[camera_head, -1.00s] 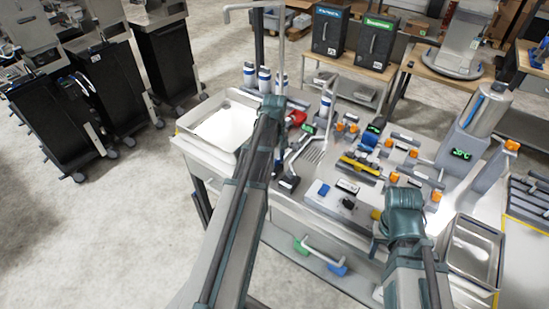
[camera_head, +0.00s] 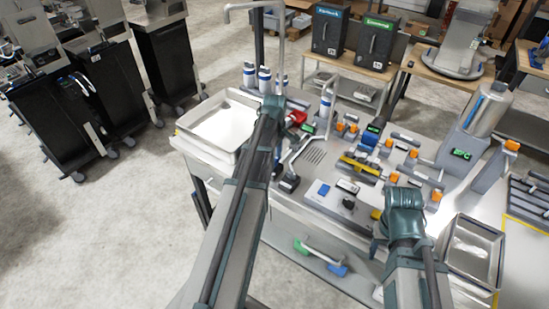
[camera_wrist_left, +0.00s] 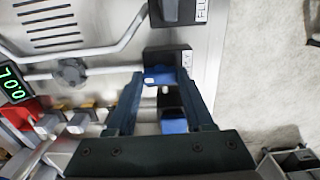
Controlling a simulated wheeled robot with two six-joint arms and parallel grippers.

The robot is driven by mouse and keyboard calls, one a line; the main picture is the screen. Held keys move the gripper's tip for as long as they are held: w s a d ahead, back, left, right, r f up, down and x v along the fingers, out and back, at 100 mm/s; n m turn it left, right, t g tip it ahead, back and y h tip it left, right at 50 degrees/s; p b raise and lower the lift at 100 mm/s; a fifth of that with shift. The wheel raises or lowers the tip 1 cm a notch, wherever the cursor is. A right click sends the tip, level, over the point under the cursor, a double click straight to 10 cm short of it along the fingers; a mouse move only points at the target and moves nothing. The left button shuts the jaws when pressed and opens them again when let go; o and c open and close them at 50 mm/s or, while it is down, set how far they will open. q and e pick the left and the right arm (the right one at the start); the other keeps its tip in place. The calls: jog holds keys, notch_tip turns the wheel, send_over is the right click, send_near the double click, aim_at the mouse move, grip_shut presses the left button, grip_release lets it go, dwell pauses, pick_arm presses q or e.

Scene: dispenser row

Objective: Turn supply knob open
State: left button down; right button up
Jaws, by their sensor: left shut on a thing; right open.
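In the left wrist view the blue supply knob (camera_wrist_left: 160,75) sits at a black block (camera_wrist_left: 167,57) whose label is partly covered, with "LY" showing. My left gripper (camera_wrist_left: 163,82) is shut on this knob, one dark finger on each side. Another small blue part (camera_wrist_left: 173,122) shows between the fingers, nearer the wrist. In the head view my left wrist (camera_head: 270,108) is over the back left of the bench, and its fingertips and the knob are hidden behind the arm. My right gripper (camera_head: 377,240) is open and empty near the bench's front edge; its fingers are mostly hidden.
A bent metal pipe (camera_wrist_left: 110,45) and a second black block marked "FLU" (camera_wrist_left: 184,12) are close to my left gripper. An empty steel tray (camera_head: 241,96) is left of it. Another steel tray (camera_head: 493,238) is at the right. Orange-knobbed fittings (camera_head: 385,150) crowd the bench's middle.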

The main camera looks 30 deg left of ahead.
aim_at(275, 160)
dwell(0.3)
pick_arm(q)
jog(key=shift+c, duration=1.4)
grip_release()
notch_tip(275, 160, up, 14)
jog(key=p, duration=1.3)
jog(key=shift+p, duration=0.4)
jog(key=shift+f, duration=0.15)
